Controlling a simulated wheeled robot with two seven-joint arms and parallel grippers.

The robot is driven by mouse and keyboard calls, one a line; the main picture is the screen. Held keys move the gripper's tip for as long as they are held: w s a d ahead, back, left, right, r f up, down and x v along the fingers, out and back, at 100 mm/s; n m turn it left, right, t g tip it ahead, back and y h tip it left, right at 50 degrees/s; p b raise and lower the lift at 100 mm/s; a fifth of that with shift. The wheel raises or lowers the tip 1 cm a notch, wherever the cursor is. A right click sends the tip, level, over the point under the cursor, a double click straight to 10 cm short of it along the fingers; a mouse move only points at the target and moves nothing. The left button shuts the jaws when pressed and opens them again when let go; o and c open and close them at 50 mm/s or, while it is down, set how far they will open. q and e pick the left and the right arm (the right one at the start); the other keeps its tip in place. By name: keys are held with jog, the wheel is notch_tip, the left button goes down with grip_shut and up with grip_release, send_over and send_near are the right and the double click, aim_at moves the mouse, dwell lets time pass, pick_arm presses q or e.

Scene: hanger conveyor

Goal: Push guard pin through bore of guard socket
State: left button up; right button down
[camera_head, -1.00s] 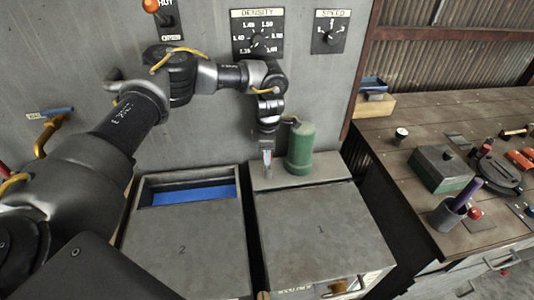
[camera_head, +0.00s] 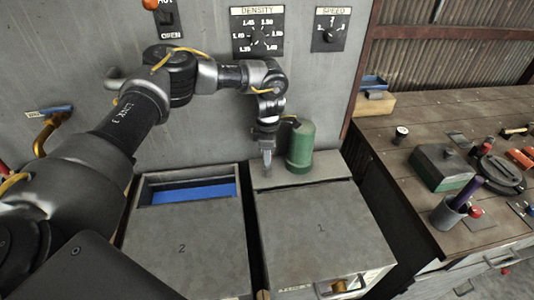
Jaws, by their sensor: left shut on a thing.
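My left gripper (camera_head: 267,163) points down at the back left corner of the box marked 1 (camera_head: 318,235), just left of a green cylinder (camera_head: 300,147). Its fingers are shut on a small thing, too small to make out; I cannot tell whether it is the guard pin. The guard socket and its bore cannot be made out, and the fingers may hide them. My right gripper is not in view.
The box marked 2 (camera_head: 183,248) stands to the left, with a blue-filled opening (camera_head: 193,194) at its back. A wooden bench (camera_head: 425,125) on the right holds a green box (camera_head: 441,168) and a cup (camera_head: 447,214) with a purple rod. The grey panel (camera_head: 80,60) rises behind.

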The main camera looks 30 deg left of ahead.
pick_arm(q)
jog(key=shift+f, duration=0.35)
jog(key=shift+f+b, duration=0.65)
jog(key=shift+f, duration=0.1)
dwell(0.3)
jog(key=o, duration=0.7)
jog(key=shift+c, duration=0.2)
jog(key=shift+o, duration=0.4)
jog(key=o, duration=0.5)
notch_tip(320, 180, up, 10)
jog(key=shift+f+b, duration=0.1)
jog(key=shift+b, duration=0.95)
jog(key=shift+r, duration=0.55)
